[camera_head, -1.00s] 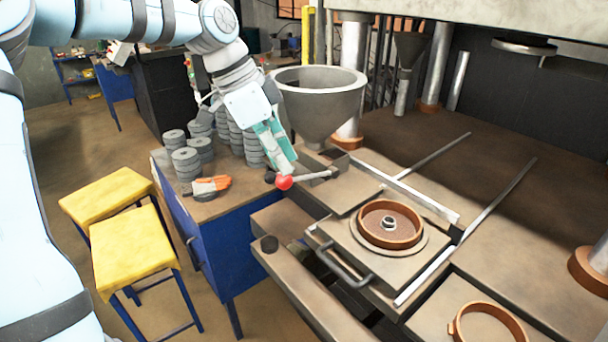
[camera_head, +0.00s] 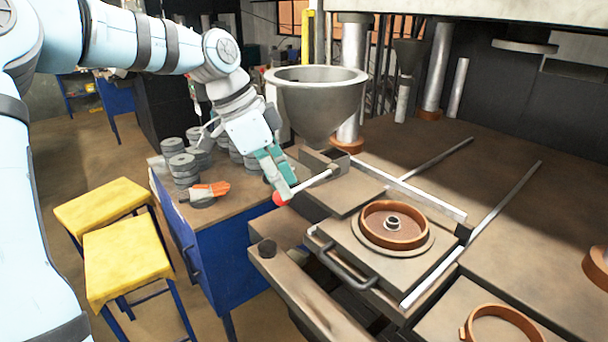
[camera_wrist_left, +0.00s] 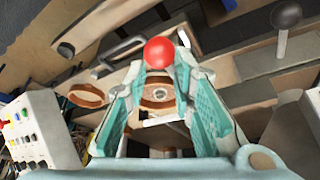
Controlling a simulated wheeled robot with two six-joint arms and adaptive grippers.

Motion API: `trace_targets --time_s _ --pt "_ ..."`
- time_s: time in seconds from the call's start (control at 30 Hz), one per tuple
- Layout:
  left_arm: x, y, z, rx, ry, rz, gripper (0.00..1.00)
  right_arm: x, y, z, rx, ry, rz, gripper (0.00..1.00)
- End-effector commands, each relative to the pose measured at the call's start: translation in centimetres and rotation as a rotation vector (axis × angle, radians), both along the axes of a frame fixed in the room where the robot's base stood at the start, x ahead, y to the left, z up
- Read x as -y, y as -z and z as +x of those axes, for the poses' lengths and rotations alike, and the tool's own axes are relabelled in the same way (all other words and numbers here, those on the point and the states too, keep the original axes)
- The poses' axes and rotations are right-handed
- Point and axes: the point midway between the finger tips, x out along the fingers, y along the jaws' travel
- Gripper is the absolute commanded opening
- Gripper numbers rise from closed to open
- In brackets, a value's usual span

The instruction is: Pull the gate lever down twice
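The gate lever is a thin metal rod (camera_head: 316,182) with a red ball knob (camera_head: 279,199). It comes out to the left from below the grey hopper (camera_head: 316,100), its ball end lower than its root. My left gripper (camera_head: 280,186) reaches down onto the knob, its fingertips at the ball. In the left wrist view the red ball (camera_wrist_left: 158,53) sits between the two teal-padded fingertips, which close in on either side of it. The rod is not clearly visible there. My right gripper is not in view.
A sliding plate with a ringed mould (camera_head: 395,224) and a bar handle (camera_head: 345,268) lies right of the lever. A blue bench (camera_head: 225,262) bears stacked grey discs (camera_head: 184,168) and an orange glove (camera_head: 208,190). Yellow stools (camera_head: 128,260) stand at left.

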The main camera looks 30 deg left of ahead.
Motion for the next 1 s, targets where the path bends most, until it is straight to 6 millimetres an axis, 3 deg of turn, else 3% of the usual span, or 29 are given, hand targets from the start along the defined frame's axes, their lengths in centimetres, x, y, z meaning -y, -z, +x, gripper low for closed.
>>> trace_targets --time_s 0.63,1.0 --pt "0.0 4.2 0.0 -0.002 0.001 0.001 0.2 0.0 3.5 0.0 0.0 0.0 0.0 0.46" --pt "0.0 3.6 0.0 -0.003 0.002 0.0 0.2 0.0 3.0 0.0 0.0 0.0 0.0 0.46"
